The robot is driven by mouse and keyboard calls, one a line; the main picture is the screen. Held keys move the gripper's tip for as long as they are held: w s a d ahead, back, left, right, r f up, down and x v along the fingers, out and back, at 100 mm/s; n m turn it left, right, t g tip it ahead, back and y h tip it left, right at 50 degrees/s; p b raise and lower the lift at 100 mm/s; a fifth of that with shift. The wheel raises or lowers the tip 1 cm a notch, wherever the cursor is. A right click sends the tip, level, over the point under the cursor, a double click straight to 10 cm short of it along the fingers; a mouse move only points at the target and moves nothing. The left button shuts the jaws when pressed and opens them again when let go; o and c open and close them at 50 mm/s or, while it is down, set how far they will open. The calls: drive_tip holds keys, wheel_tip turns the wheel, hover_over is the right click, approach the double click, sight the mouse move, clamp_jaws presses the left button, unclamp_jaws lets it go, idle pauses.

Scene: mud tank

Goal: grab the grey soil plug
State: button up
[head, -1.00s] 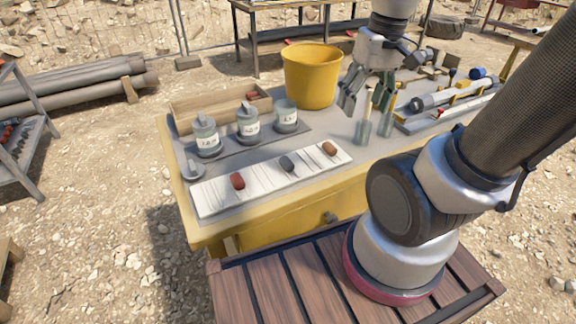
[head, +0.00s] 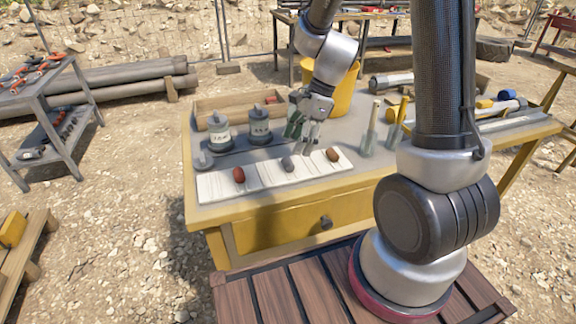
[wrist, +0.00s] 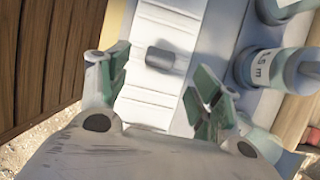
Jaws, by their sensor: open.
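The grey soil plug (head: 287,163) lies on the middle section of a white board (head: 213,187) on the yellow table. A red-brown plug (head: 239,175) lies to its left and a brown plug (head: 332,154) to its right. My gripper (head: 300,138) is open and empty above the table, just behind the grey plug in the head view. In the wrist view, the grey plug (wrist: 160,57) shows beyond the gap between my green-padded fingers (wrist: 158,82), apart from both. The third jar is hidden behind my gripper in the head view.
Lidded jars (head: 260,126) stand close behind the board, near my gripper. A yellow bucket (head: 345,95) stands behind my arm. Tools with yellow handles (head: 398,125) stand to the right. A wooden tray (head: 212,105) sits at the back left.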

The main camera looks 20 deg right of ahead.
sight(287, 161)
drive_tip(key=x, duration=0.6)
drive_tip(key=shift+a+f, duration=0.1)
drive_tip(key=shift+a, duration=0.1)
drive_tip(key=c, duration=1.1)
